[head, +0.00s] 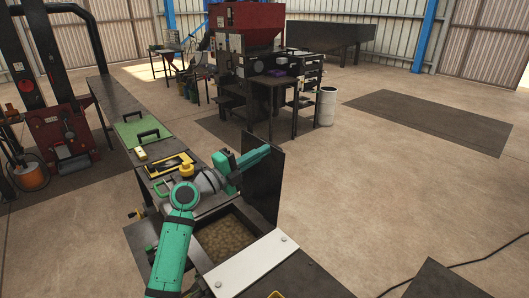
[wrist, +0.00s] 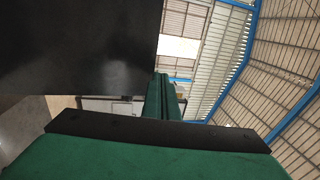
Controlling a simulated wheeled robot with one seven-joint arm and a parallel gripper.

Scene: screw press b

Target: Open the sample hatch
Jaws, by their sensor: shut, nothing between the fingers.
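The sample hatch lid (head: 264,182) is a flat black panel. It stands about upright at the far right side of a bin opening, in the head view. The opening is uncovered and shows brown granular material (head: 226,236). In the wrist view the shut green fingers (wrist: 163,90) point away from me, and a dark panel, likely the lid (wrist: 75,45), fills the upper left.
A white plate (head: 248,268) lies in front of the opening. A long bench (head: 115,100) on the left holds a green tray (head: 140,130) and a yellow-framed item (head: 171,164). A red-topped machine (head: 248,25) stands behind. The floor to the right is mostly clear.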

